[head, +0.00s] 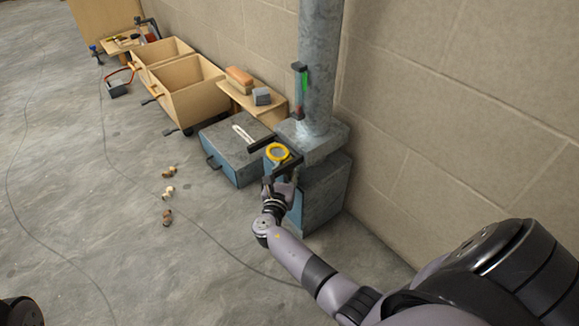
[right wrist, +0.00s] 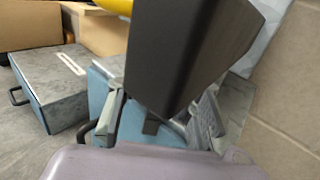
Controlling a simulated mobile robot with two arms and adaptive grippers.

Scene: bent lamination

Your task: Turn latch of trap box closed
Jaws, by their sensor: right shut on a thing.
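The trap box (head: 322,200) is a grey and blue metal box at the foot of a thick grey pipe by the wall. On its near side is a round yellow-rimmed piece (head: 278,152) with dark bars beside it; I take this to be the latch. My right gripper (head: 279,181) is at the box's front, just below the yellow rim, and is shut on a dark piece. In the right wrist view a large dark block (right wrist: 185,50) fills the middle and hides the contact; the yellow rim (right wrist: 112,5) shows at the top. My left gripper is not in view.
A low blue-grey case (head: 236,150) with a black handle stands left of the box. Beyond are a wooden shelf (head: 238,96) with bricks and wooden bins (head: 198,95). Small brownish fittings (head: 168,192) lie on the floor. The block wall is close on the right; the left floor is mostly clear.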

